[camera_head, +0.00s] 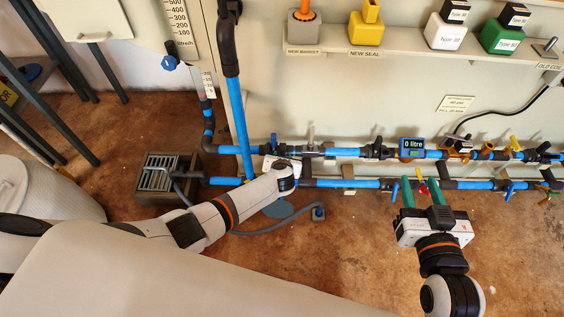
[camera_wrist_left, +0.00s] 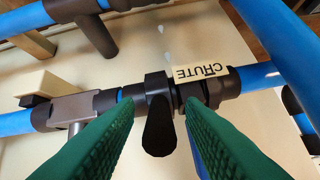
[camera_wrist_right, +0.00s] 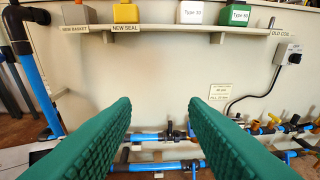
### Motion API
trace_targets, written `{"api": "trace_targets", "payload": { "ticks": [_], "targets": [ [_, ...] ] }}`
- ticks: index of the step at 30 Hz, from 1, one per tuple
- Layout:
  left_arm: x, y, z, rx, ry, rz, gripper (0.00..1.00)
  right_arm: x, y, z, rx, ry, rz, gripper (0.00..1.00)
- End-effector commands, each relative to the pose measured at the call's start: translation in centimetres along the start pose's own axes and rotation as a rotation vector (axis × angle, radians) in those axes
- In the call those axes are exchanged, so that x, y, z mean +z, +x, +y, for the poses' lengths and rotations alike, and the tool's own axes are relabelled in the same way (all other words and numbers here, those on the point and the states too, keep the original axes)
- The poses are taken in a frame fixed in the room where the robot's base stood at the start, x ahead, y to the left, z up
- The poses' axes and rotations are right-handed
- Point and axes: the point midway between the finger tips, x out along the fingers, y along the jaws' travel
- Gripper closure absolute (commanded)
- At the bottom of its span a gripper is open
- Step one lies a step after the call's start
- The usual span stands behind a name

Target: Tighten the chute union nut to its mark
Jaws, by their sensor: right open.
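The chute union nut (camera_wrist_left: 157,85) is a dark collar on the blue pipe, with a thick dark lug (camera_wrist_left: 159,132) hanging toward the camera. In the head view my left wrist (camera_head: 285,172) hides the nut and the left fingers. I cannot make out a tightening mark. My right gripper (camera_head: 421,185) is open and empty, in front of the pipe run at the right; its fingers also show in the right wrist view (camera_wrist_right: 158,105).
Blue pipes with several coloured valves (camera_head: 515,145) and a meter reading 0 litre (camera_head: 411,144) run along the wall. A shelf (camera_head: 400,52) above holds coloured blocks. A drain basket (camera_head: 158,174) and a hose (camera_head: 285,226) are on the floor at left.

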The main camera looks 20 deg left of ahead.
Motion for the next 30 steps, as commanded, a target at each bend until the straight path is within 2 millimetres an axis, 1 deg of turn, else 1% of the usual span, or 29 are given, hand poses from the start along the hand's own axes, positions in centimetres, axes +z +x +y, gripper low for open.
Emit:
{"api": "trace_targets", "payload": {
  "ticks": [2, 8, 14, 18, 22, 27, 30],
  "targets": [
    [-0.1, -0.6, -0.1, 0.000, 0.001, -0.001, 0.64, -0.8, -0.3, -0.2, -0.004, -0.001, 0.065, 0.60],
    [-0.2, -2.0, 0.0, 0.001, 0.001, 0.000, 0.64, -4.2, -1.7, -0.7, -0.018, -0.001, 0.290, 0.60],
    [-0.1, -3.6, -0.1, 0.000, 0.000, -0.001, 0.64, -7.4, -4.1, -1.3, -0.033, 0.001, 0.524, 0.60],
    [-0.1, -4.7, -0.1, -0.001, 0.000, -0.001, 0.64, -9.4, -6.3, -1.6, -0.042, 0.005, 0.687, 0.60],
    [-0.2, -5.8, -0.1, 0.000, 0.000, 0.000, 0.64, -11.0, -8.7, -1.9, -0.051, 0.009, 0.840, 0.60],
    [-0.2, -8.2, -0.1, 0.001, 0.001, 0.000, 0.64, -11.9, -12.2, -2.1, -0.062, 0.016, 1.024, 0.60],
    [-0.3, -9.3, -0.1, 0.000, 0.001, 0.001, 0.64, -12.0, -13.6, -2.2, -0.066, 0.019, 1.098, 0.60]
  ]
}}
